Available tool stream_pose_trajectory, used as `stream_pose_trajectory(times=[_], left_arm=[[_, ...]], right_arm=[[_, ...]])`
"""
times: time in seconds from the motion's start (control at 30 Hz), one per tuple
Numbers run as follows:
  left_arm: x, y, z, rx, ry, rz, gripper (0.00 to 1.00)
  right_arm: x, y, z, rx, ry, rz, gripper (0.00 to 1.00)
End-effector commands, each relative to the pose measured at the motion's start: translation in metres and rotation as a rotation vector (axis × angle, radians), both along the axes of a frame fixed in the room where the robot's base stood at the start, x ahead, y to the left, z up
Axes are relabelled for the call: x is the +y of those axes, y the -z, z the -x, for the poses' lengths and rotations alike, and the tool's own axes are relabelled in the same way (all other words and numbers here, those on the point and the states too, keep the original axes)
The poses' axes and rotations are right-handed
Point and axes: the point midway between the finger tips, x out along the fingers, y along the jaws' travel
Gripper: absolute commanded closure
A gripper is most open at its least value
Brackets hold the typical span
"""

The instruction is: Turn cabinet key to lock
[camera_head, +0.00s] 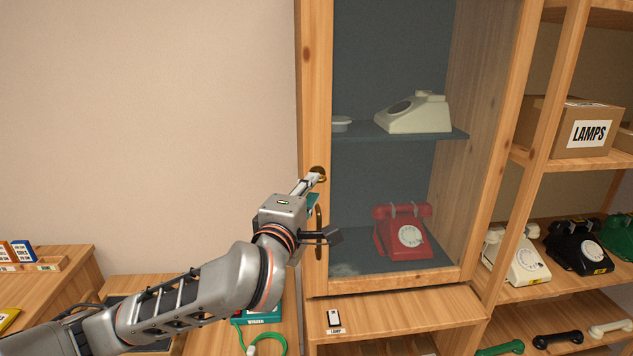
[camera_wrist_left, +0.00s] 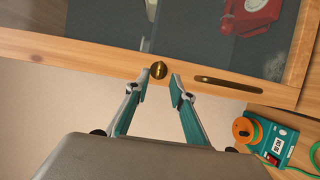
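The glass-fronted wooden cabinet (camera_head: 317,60) stands in the middle, its door closed as far as I can see. A small round brass key or lock piece (camera_head: 320,173) sits on the door's left stile. It also shows in the left wrist view (camera_wrist_left: 158,70). My left gripper (camera_head: 313,184) is at this brass piece. In the left wrist view its two fingers (camera_wrist_left: 160,82) are apart, with the brass piece just beyond and between the tips. I cannot tell whether either finger touches it. My right gripper is in neither view.
A brass pull handle (camera_wrist_left: 227,84) is beside the key, partly behind my wrist in the head view. Behind the glass are a red phone (camera_head: 405,236) and a cream phone (camera_head: 414,113). A teal device (camera_wrist_left: 271,140) with a green cord is below left. Open shelves with phones are right.

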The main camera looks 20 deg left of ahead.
Motion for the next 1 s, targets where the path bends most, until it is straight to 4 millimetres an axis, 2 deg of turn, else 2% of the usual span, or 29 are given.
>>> stream_pose_trajectory(times=[0.1,0.3,0.67,0.73,0.77,1.0], left_arm=[[0.002,-0.001,-0.019,-0.001,-0.002,0.000,0.77],[0.002,-0.001,-0.040,-0.001,0.000,0.001,0.77],[0.002,0.000,-0.045,-0.001,0.001,0.002,0.77],[0.002,0.000,-0.045,-0.001,0.001,0.002,0.95],[0.002,0.000,-0.045,-0.001,0.001,0.002,1.00],[0.002,0.000,-0.045,-0.002,0.001,0.004,1.00]], right_arm=[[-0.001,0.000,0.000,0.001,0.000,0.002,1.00],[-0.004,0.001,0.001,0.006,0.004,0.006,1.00],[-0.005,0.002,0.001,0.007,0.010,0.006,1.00],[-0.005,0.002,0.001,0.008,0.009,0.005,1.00],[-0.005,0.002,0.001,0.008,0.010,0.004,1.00],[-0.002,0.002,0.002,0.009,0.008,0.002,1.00]])
